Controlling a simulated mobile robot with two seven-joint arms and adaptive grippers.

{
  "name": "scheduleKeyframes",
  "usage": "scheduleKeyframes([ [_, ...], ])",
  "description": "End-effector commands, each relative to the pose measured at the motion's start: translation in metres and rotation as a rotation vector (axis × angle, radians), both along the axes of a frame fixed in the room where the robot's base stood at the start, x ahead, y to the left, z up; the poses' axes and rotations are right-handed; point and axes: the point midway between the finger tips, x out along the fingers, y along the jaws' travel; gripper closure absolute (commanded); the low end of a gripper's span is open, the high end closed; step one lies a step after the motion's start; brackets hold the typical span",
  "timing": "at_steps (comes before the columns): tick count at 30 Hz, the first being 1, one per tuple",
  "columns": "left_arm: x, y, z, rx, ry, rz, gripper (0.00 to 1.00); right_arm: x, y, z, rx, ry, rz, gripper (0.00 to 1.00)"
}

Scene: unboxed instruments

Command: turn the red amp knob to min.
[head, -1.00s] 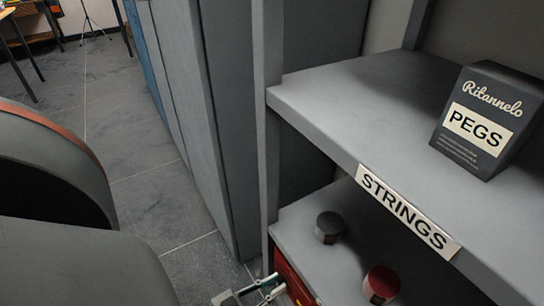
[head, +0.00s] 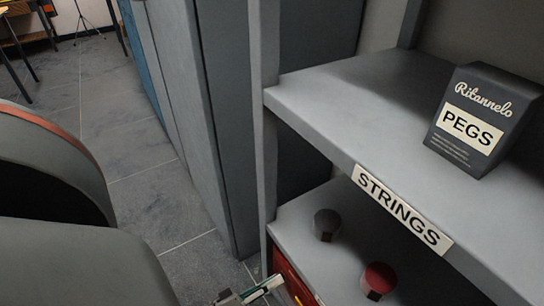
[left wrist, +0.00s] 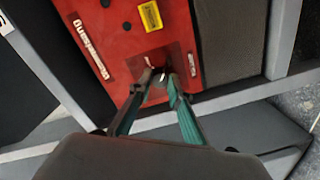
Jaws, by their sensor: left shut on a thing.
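The red amp (head: 287,273) stands under the lower shelf at the bottom of the head view, mostly hidden there. Its red front panel (left wrist: 120,27) fills the upper left of the left wrist view. My left gripper (left wrist: 160,80) points at the panel, its green fingers drawn close together around a small knob on a darker square patch. The fingertips hide most of the knob, so its pointer is unclear. My left gripper (head: 270,287) also shows beside the amp at the bottom of the head view. My right gripper is not in view.
A grey shelf with a STRINGS label (head: 401,210) is above, holding a PEGS box (head: 484,119). A dark round tin (head: 326,224) and a red one (head: 379,280) stand on the lower shelf. Open floor (head: 140,190) lies to the left.

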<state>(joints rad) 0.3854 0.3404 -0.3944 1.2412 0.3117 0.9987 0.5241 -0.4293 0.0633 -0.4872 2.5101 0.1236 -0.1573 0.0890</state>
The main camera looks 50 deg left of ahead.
Motion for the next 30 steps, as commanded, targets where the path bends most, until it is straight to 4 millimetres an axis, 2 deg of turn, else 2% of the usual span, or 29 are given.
scheduleKeyframes([
  [30, -0.001, 0.001, -0.001, -0.962, 0.078, -0.001, 1.0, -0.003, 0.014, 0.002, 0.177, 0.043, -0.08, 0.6],
])
